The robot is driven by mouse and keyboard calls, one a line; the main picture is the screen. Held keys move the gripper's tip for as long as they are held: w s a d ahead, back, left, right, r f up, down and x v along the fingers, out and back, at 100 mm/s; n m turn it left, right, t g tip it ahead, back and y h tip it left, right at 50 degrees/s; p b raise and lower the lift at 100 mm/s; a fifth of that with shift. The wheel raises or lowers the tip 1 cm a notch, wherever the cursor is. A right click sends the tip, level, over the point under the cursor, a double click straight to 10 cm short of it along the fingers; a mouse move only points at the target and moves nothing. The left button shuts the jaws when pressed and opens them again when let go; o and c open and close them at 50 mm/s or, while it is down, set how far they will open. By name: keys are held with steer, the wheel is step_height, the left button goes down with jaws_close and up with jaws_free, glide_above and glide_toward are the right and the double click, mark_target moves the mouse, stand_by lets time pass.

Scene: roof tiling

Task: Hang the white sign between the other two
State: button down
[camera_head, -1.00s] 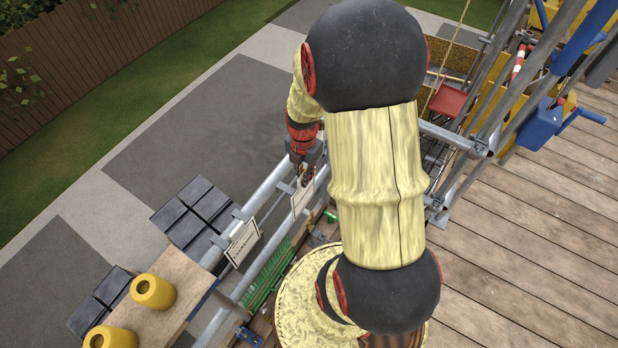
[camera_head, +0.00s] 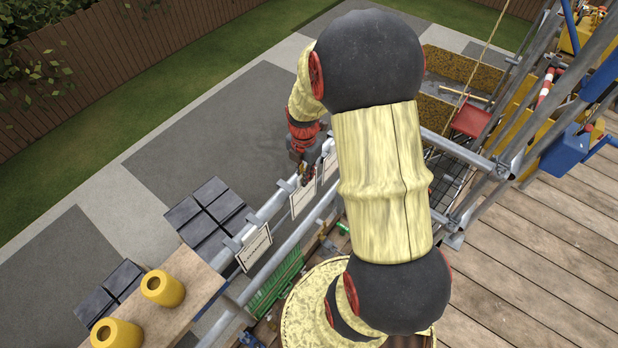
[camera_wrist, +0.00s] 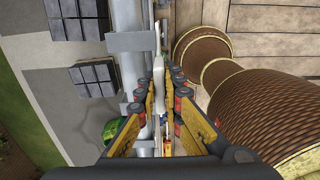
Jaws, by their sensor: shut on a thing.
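The white sign (camera_head: 303,198) is in my gripper (camera_head: 307,174), beside the scaffold rail (camera_head: 270,207). A sign with dark lettering (camera_head: 255,248) hangs on the rail to its lower left. Part of another pale sign (camera_head: 330,166) shows to its upper right, partly hidden by my arm. In the wrist view, the fingers of my gripper (camera_wrist: 160,85) are closed on the thin upper edge of the white sign (camera_wrist: 158,72), next to the rail (camera_wrist: 127,70). I cannot tell whether the white sign touches the rail or is hooked on it.
Yellow pots (camera_head: 162,288) stand on a plank (camera_head: 190,282) at lower left. Dark block stacks (camera_head: 208,215) lie on the ground beyond the rail. A green broom-like thing (camera_head: 277,283) is inside the rail. The wooden deck (camera_head: 530,270) on the right is clear.

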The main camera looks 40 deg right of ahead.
steer(key=shift+w+a+f+b, duration=0.1)
steer(key=shift+w+f+b, duration=0.2)
steer(key=shift+f+b, duration=0.3)
steer(key=shift+w+f+b, duration=0.3)
steer(key=shift+f+b, duration=0.05)
steer(key=shift+f, duration=0.4)
steer(key=shift+w+a+f+b, duration=0.1)
steer(key=shift+w+f+b, duration=0.2)
steer(key=shift+f+b, duration=0.3)
steer(key=shift+f, duration=0.1)
steer(key=c, duration=1.8)
jaws_free()
steer(key=shift+c, duration=0.2)
step_height(320, 180, up, 12)
